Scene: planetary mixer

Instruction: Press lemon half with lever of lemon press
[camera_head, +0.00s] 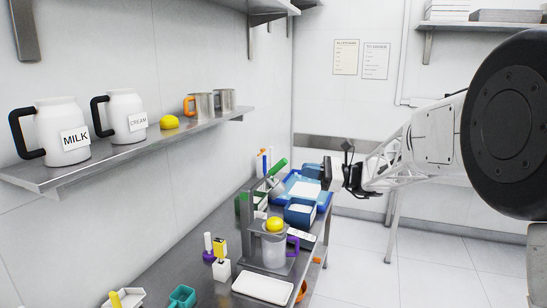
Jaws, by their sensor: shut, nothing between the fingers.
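The lemon press (250,222) is a grey stand on the steel bench. Its lever rises to a green grip (277,167), tilted up to the right. A yellow lemon half (275,224) sits on the press, above a clear container with a purple handle (293,244). My gripper (347,181) comes in from the right. It is shut and empty, in the air right of the lever grip and apart from it. Its fingertips are small and dark here, so their detail is hard to make out.
Blue trays and boxes (300,214) crowd the bench behind the press. A white tray (263,288) and small bottles (220,258) stand in front. A wall shelf (110,155) at left holds jugs, a lemon and metal cups. The floor at right is open.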

